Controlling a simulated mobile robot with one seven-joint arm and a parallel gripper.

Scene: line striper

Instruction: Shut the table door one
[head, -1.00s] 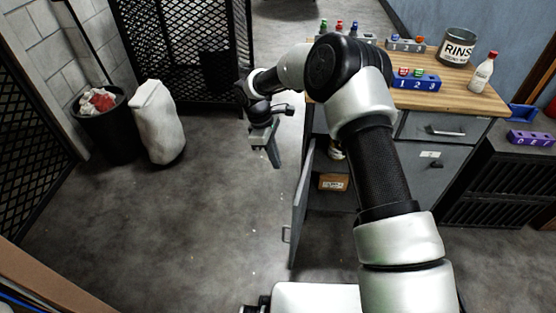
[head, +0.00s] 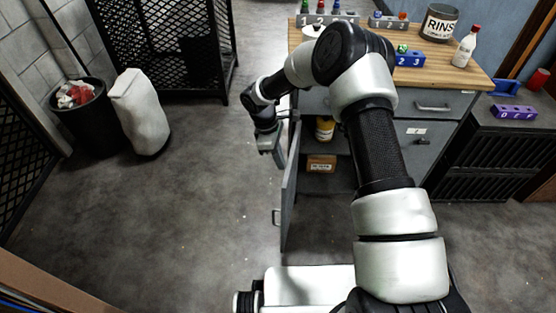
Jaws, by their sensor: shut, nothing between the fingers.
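The grey table door (head: 289,195) stands open at the left side of the wooden-topped table (head: 470,78), swung out toward me. Its handle (head: 276,217) is on its outer, left face near the free edge. Behind it the cabinet is open, with a cardboard box (head: 321,163) and a yellow-labelled container (head: 325,129) inside. My gripper (head: 276,158) is shut and empty. In the picture it sits at the left of the door's upper part, near the hinge side. I cannot tell whether it touches the door. My arm hides part of the table and cabinet.
A closed drawer (head: 432,104) is at the right. A bin (head: 82,112) and white sack (head: 141,112) stand at the left. The floor (head: 190,215) left of the door is clear.

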